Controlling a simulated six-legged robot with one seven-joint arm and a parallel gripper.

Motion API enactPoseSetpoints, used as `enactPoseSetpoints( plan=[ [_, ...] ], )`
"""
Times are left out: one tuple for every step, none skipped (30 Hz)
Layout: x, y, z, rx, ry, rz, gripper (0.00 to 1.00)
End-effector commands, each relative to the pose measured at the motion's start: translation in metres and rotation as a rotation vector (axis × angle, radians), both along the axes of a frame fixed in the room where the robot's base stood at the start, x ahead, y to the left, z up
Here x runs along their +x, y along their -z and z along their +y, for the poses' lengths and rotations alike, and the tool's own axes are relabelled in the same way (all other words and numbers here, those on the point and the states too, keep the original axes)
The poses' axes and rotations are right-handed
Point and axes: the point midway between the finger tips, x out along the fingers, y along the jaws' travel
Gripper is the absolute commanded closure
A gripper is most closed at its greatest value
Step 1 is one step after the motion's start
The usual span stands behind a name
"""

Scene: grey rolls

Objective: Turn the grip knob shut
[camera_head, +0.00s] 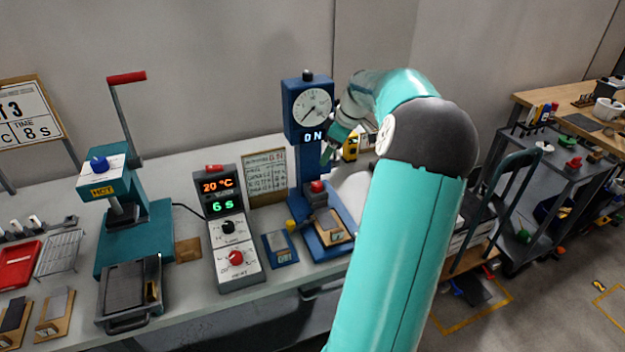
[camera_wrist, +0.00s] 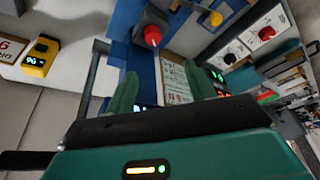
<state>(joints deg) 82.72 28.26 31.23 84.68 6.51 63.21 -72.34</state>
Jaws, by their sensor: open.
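The blue test stand (camera_head: 298,170) has a round dial and a display reading "0 N". A red knob (camera_head: 317,187), which looks like the grip knob, sits low on its column; I cannot read whether it is shut. In the wrist view the red knob (camera_wrist: 152,36) is beyond my fingertips, with a gap between. My gripper (camera_wrist: 163,72) is open, with nothing between its green fingers. In the head view my gripper (camera_head: 328,150) is beside the column, above the knob, partly hidden by my arm.
A teal hot press (camera_head: 128,225) is farther left. A yellow meter (camera_head: 351,147) stands behind my gripper. A wall backs the bench.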

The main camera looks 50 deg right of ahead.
Motion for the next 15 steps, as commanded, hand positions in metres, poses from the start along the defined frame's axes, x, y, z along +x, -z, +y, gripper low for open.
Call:
enactPoseSetpoints(
  plan=[
    [-0.006, 0.003, -0.01, 0.005, 0.002, -0.012, 0.46],
    [-0.008, 0.004, -0.013, 0.006, 0.002, -0.016, 0.46],
    [-0.009, 0.005, -0.016, 0.006, 0.0, -0.02, 0.46],
    [-0.009, 0.007, -0.017, 0.006, -0.001, -0.021, 0.46],
    [-0.008, 0.009, -0.017, 0.006, -0.002, -0.022, 0.46],
    [-0.006, 0.012, -0.017, 0.007, -0.003, -0.021, 0.46],
    [-0.004, 0.015, -0.016, 0.007, -0.003, -0.021, 0.46],
    [-0.003, 0.019, -0.015, 0.007, -0.003, -0.02, 0.46],
    [0.0, 0.025, -0.014, 0.008, -0.003, -0.019, 0.46],
    [0.002, 0.03, -0.013, 0.007, -0.003, -0.019, 0.46],
    [0.005, 0.035, -0.012, 0.008, -0.003, -0.019, 0.46],
    [0.008, 0.042, -0.012, 0.008, -0.003, -0.019, 0.46],
    [0.011, 0.048, -0.011, 0.008, -0.003, -0.019, 0.46],
    [0.013, 0.053, -0.01, 0.009, -0.004, -0.018, 0.46],
    [0.016, 0.061, -0.009, 0.009, -0.004, -0.018, 0.46]
  ],
)
